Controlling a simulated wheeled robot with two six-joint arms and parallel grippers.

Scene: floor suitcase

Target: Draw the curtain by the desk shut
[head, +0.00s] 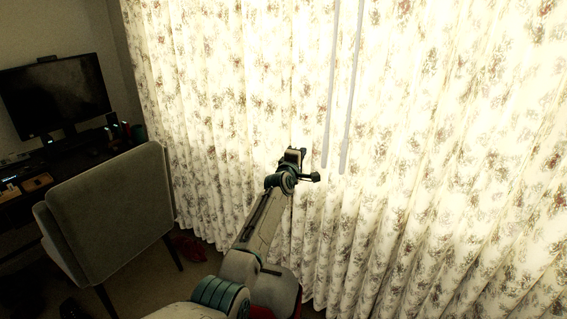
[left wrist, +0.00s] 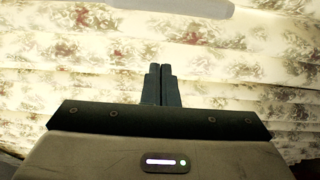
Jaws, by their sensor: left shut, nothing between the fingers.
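The floral curtain (head: 215,110) hangs in pleated folds beside the desk and glows with light from behind. Two pale wands hang in front of the cloth near its middle, a left wand (head: 331,100) and a right wand (head: 350,110). No open gap shows between the folds there. My left gripper (head: 314,177) is just left of the wands' lower ends, in front of the cloth. In the left wrist view its fingers (left wrist: 160,85) are shut and empty, with the curtain (left wrist: 80,50) behind and a pale wand (left wrist: 180,7) across the top, apart from the fingertips. My right gripper is out of view.
A grey chair (head: 110,215) stands at the left, close to the curtain. Behind it is a dark desk (head: 85,152) with a monitor (head: 53,95) and small items. A red object (head: 190,248) lies on the floor by the curtain's foot.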

